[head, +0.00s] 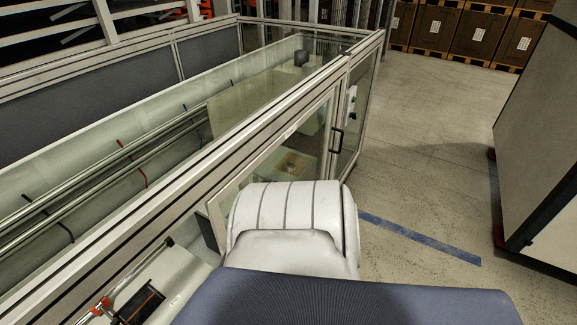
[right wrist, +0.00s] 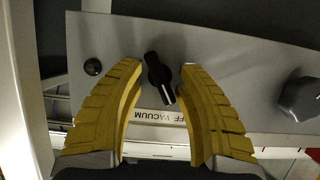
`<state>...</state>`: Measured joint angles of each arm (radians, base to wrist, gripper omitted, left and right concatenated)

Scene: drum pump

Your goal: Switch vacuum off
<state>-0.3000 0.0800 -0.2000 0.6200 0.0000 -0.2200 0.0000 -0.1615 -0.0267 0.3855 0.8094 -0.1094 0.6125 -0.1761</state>
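The black vacuum knob (right wrist: 158,75) sits on a grey panel in the right wrist view. It is elongated, and a white mark shows at its lower end, which points down and slightly right. A label (right wrist: 152,116) with VACUUM and part of another word lies just below it, upside down and partly hidden by a finger. My right gripper (right wrist: 161,68) is open, with its yellow ribbed fingers on either side of the knob and a small gap showing at each side. The knob is not visible in the head view. Neither gripper shows in the head view.
On the grey panel (right wrist: 230,60), a larger dark knob (right wrist: 299,99) is at the right and a small round black button (right wrist: 93,67) at the left. The head view shows a framed glass enclosure (head: 300,125), open floor (head: 435,150) and a large cabinet (head: 545,140) at right.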

